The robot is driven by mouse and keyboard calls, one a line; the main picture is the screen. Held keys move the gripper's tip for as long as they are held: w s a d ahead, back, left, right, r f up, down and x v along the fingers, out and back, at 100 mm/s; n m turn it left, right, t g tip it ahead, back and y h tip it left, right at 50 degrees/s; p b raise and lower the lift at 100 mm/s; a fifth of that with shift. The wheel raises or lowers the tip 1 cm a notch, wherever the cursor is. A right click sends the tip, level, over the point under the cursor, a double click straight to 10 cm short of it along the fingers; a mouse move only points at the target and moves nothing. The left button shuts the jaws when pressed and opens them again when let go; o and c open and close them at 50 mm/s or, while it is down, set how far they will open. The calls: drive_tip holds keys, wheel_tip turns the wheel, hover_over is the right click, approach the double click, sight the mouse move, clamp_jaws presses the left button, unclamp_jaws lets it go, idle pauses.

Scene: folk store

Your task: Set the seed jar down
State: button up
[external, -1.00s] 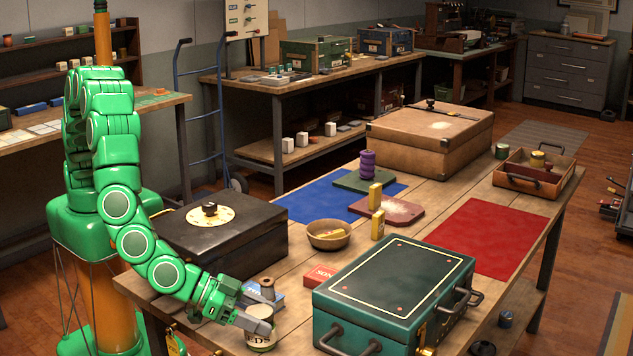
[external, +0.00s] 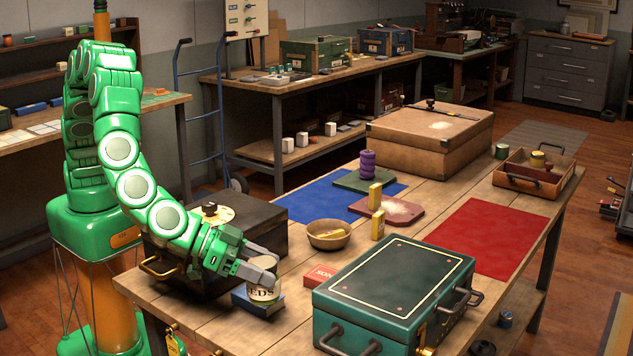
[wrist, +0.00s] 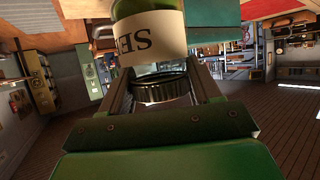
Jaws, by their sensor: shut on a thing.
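The seed jar (external: 264,296) has a cream label reading "EDS" in the external view. My gripper (external: 262,264) is shut on its upper part and holds it near the table's front left. In the wrist view the jar (wrist: 150,42) appears inverted, with its dark ribbed lid (wrist: 160,88) between my fingers (wrist: 162,82). A blue box (external: 242,303) lies by the jar's lower left in the external view; I cannot tell whether the jar touches it.
A teal case (external: 395,285) and a red box (external: 319,276) stand to the right. A dark box (external: 222,250) with a dial is behind my gripper. A bowl (external: 328,240) is farther back. The red mat (external: 490,238) is clear.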

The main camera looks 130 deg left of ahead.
drive_tip(key=s+a+r+n+g+y, duration=0.15)
drive_tip(key=s+a, duration=0.25)
drive_tip(key=a, duration=0.7)
drive_tip(key=s+a+n+g+y, duration=0.25)
drive_tip(key=s+a, duration=0.25)
drive_tip(key=a, duration=0.5)
drive_tip(key=s+a+r+n+g+y, duration=0.1)
drive_tip(key=s+a+n+g, duration=0.25)
drive_tip(key=a, duration=0.75)
drive_tip(key=shift+t, duration=0.45)
drive_tip(key=shift+w+a+f, duration=0.7)
drive_tip(key=shift+w+f, duration=1.4)
drive_tip(key=shift+w+a+f, duration=0.7)
drive_tip(key=shift+w+f, duration=1.4)
drive_tip(key=shift+w, duration=0.05)
drive_tip(key=shift+w+a+f, duration=0.7)
drive_tip(key=shift+w+f, duration=1.4)
drive_tip(key=shift+f, duration=0.1)
drive_tip(key=o, duration=1.2)
